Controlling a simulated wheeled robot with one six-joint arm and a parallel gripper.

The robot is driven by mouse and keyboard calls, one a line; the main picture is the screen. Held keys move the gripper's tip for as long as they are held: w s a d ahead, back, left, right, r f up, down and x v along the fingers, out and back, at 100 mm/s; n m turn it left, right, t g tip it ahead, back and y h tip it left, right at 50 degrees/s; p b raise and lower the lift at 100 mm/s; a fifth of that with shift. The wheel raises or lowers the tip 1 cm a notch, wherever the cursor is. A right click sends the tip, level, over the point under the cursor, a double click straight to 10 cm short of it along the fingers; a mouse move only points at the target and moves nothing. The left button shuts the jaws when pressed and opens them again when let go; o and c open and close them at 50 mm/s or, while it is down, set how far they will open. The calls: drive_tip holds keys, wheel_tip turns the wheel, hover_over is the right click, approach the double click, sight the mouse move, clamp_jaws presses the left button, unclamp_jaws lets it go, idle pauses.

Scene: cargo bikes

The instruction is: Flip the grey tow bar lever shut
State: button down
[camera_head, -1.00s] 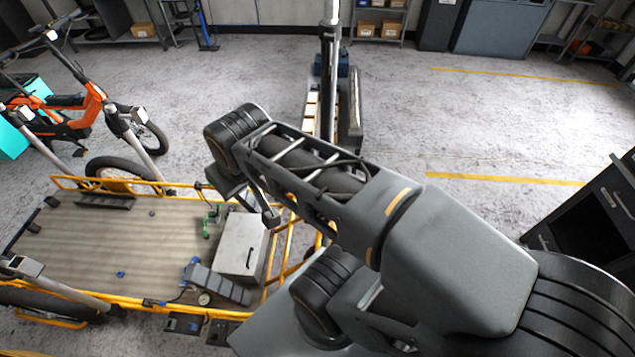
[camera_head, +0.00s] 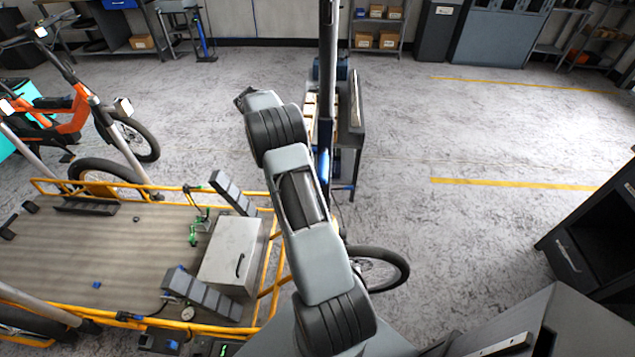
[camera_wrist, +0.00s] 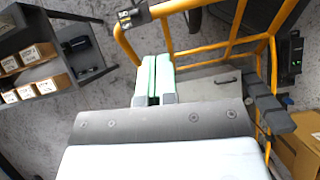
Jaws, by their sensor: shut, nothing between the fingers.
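My gripper (camera_wrist: 155,62) shows in the wrist view as two green-and-white fingers side by side, shut and empty. Its fingers lie in front of the yellow tube frame (camera_wrist: 196,50) of the cargo bed, which also shows in the head view (camera_head: 273,262). A small dark fitting with pale yellow marks (camera_wrist: 133,15) is at the top of the wrist view, beyond the fingertips, apart from them in the picture. I cannot tell whether it belongs to the tow bar. I cannot make out the grey lever in either view. In the head view my fingers are hidden.
A grey box (camera_head: 228,247) stands on the wooden cargo bed (camera_head: 90,250), with dark stepped blocks (camera_head: 203,295) beside it. An orange bike (camera_head: 62,112) is at left. A dark cabinet (camera_head: 585,225) stands at right.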

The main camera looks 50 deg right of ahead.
drive_tip(key=f, duration=0.1)
drive_tip(key=d+f, duration=0.1)
drive_tip(key=shift+s+d+f, duration=0.1)
drive_tip(key=shift+d+f, duration=0.15)
drive_tip(key=shift+f, duration=0.05)
drive_tip(key=s+r+p+x, duration=0.1)
drive_tip(key=x, duration=1.2)
drive_tip(key=shift+s+d+f+p, duration=0.3)
drive_tip(key=shift+s+d+p, duration=0.05)
drive_tip(key=shift+s+d, duration=0.05)
drive_tip(key=shift+g, duration=0.3)
